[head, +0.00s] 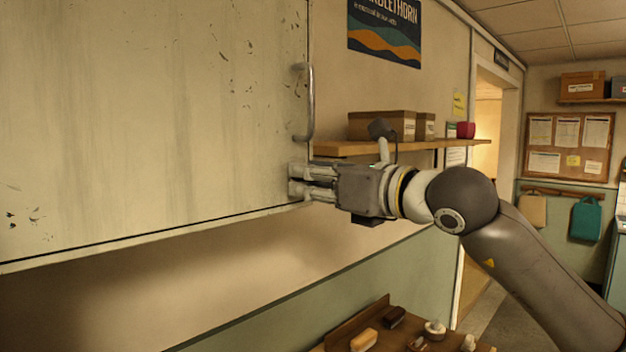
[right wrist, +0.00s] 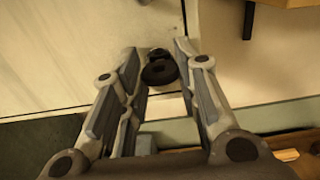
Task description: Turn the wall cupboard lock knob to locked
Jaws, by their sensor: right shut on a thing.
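The pale, scuffed wall cupboard (head: 150,110) fills the left of the head view, with its door closed and a vertical bar handle (head: 309,105) near its right edge. The dark round lock knob (right wrist: 159,71) shows in the right wrist view, near the cupboard's lower corner. My right gripper (head: 297,181) comes in from the right at that corner, its fingers shut on the knob from both sides. In the head view the fingers hide the knob. I cannot tell which way the knob is turned. My left gripper is not in view.
A wooden wall shelf (head: 430,145) with cardboard boxes (head: 385,125) and a red item (head: 466,130) is close behind my right gripper. Below is a wooden surface (head: 400,337) with several small objects. A doorway (head: 487,110) opens at the back right.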

